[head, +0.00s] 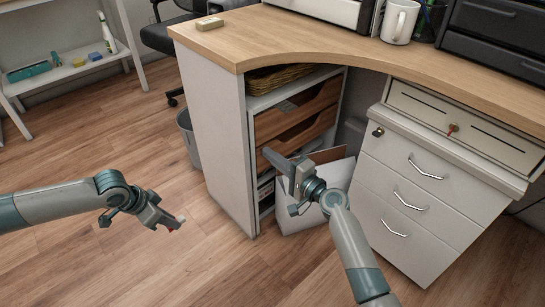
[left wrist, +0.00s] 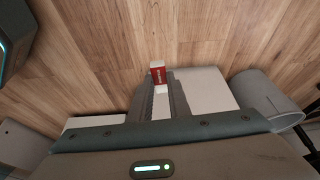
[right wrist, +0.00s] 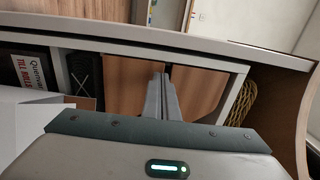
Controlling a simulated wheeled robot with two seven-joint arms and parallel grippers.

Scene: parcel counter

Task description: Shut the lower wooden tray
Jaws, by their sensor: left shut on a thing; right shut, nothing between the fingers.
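The lower wooden tray (head: 312,132) sits in the open cabinet under the counter, below the upper wooden tray (head: 313,101). How far it sticks out is hard to tell. My right gripper (head: 272,158) is shut and empty, in front of the lower tray's lower part in the head view. In the right wrist view its closed fingers (right wrist: 162,88) point between the lower tray's front (right wrist: 128,85) and the upper tray's front (right wrist: 198,92); contact is not clear. My left gripper (head: 178,221) is shut on a small red-and-white box (left wrist: 158,76), over the floor at the left.
A white box (head: 297,218) with an open cardboard flap stands close beside my right gripper. A white drawer unit (head: 425,190) stands to the right. A grey bin (head: 188,135) stands left of the cabinet (head: 222,150). The wooden floor at the left is clear.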

